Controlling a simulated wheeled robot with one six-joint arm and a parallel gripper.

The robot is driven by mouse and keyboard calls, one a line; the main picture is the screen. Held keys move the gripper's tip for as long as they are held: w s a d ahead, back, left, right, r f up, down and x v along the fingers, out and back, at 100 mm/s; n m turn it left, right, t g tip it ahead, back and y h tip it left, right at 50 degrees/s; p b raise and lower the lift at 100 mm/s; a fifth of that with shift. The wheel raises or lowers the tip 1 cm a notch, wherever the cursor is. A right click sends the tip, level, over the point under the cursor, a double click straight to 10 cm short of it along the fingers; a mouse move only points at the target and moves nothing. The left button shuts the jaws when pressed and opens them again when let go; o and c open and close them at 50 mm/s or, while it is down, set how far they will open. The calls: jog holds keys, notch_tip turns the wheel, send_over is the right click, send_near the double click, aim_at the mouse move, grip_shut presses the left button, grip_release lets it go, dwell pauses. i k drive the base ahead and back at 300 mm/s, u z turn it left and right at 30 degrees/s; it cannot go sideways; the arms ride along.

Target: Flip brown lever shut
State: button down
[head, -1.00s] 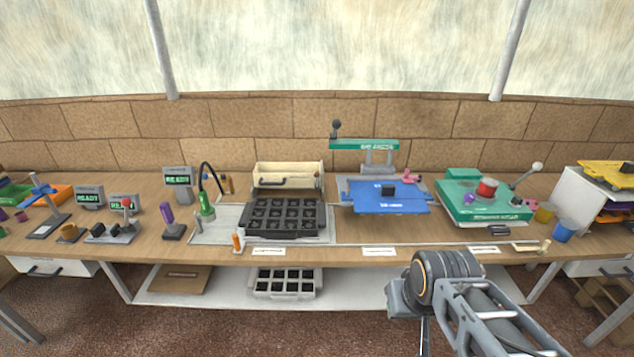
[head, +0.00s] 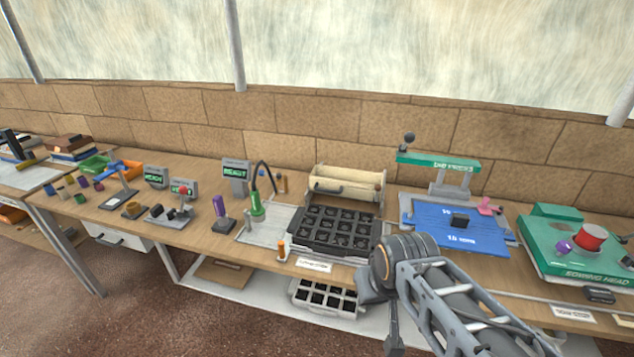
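I cannot single out a brown lever for certain. A small orange-brown upright piece (head: 282,249) stands at the bench's front edge, left of a black multi-cell tray (head: 336,233). Behind that tray a cream cover (head: 346,187) with a dark handle is raised. A red-knobbed lever (head: 184,199) stands upright on a grey base at the left. My gripper (head: 393,342) hangs low in front of the bench, right of the tray and apart from everything; its fingers are too small and edge-on to read.
A blue press (head: 455,232) with a green top stands right of the tray, then a green sewing-head machine (head: 578,262). A green lamp (head: 257,207), a purple-handled tool (head: 219,208) and ready displays (head: 235,173) stand left. A second tray (head: 325,297) sits on the lower shelf.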

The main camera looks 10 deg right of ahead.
aim_at(378, 188)
jog(key=u, duration=0.45)
jog(key=i, duration=0.95)
jog(key=u, duration=0.1)
